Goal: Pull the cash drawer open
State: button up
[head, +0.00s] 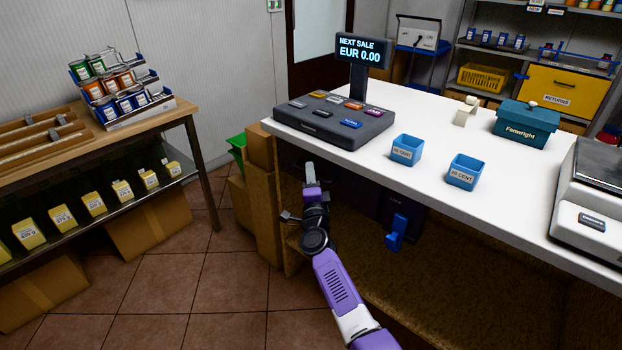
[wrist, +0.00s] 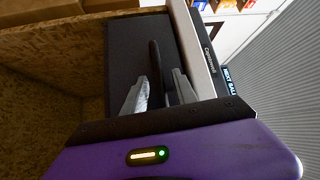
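The cash drawer shows in the wrist view as a dark grey front panel (wrist: 125,60) under the counter's edge, with a black bar handle (wrist: 155,62) standing out from it. My gripper (wrist: 160,92) is in front of the panel, its two pale fingers apart, one on each side of the handle's near end. I see gaps beside the handle; whether either finger touches it I cannot tell. In the head view my gripper (head: 312,178) reaches under the counter's left end. There the drawer front is dark and mostly hidden by the arm and counter.
The white counter (head: 480,170) overhangs above, bearing a till (head: 330,120) and two blue coin cups (head: 407,150). Cardboard boxes (head: 265,215) stand just left of my gripper. A blue holder (head: 397,232) is under the counter.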

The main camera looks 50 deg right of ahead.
jog(key=shift+w+d, duration=0.1)
jog(key=shift+d, duration=0.05)
jog(key=shift+c, duration=0.2)
grip_shut()
dwell(1.2)
